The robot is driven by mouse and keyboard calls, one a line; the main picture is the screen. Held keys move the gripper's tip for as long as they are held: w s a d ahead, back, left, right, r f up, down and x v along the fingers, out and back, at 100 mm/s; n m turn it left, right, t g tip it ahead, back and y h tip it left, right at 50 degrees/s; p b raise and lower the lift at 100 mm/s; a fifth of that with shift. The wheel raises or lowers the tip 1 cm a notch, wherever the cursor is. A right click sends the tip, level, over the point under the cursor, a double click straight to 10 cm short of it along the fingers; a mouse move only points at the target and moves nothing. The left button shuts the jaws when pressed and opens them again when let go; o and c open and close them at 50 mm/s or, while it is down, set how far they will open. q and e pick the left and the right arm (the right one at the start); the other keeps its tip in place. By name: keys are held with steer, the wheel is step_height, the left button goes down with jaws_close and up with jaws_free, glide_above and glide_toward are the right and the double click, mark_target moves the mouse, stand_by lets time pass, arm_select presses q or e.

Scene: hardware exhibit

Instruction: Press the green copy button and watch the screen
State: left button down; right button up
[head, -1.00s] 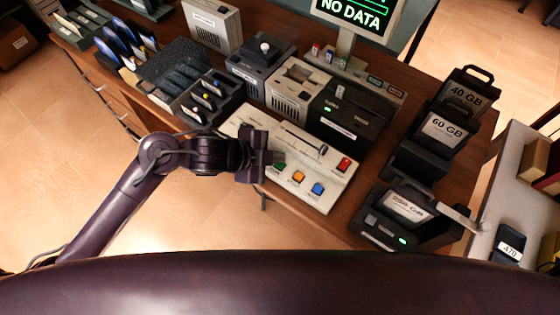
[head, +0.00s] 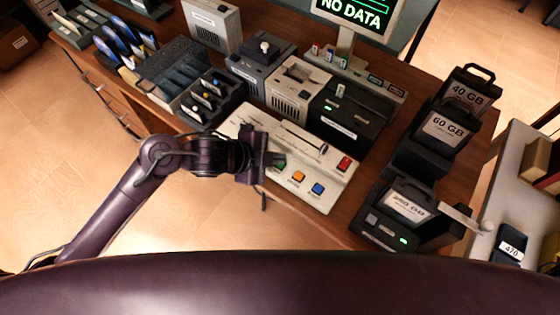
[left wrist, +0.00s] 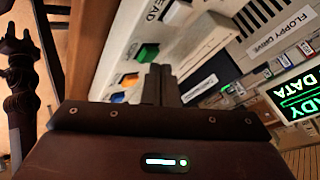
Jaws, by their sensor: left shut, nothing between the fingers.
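The cream copy panel (head: 327,197) lies on the desk. Its green button (head: 280,167) is partly covered by my left gripper (head: 279,159), whose fingertips are over or just beside it; contact cannot be told. The left gripper is shut and empty. In the left wrist view the shut fingers (left wrist: 162,85) point at the panel, and a green button (left wrist: 147,52) shows just beyond them. The screen (head: 355,14) reads "NO DATA"; its top is cut off. A dark arm end, likely my right gripper (left wrist: 14,38), shows at the left wrist view's edge, its jaws unclear.
An orange button (head: 298,177), a blue button (head: 317,188) and a red switch (head: 345,163) sit on the same panel. A black drive unit (head: 345,120) stands behind it. A dock with a 250 GB cartridge (head: 408,205) stands right of the panel.

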arm_select(q)
steer(key=shift+f, duration=0.45)
stand_by(0.6)
steer(key=shift+r, duration=0.1)
steer(key=shift+r+p, duration=0.7)
steer(key=shift+r, duration=0.05)
step_height(320, 180, up, 5)
steer(key=p, duration=0.5)
stand_by(0.4)
stand_by(0.5)
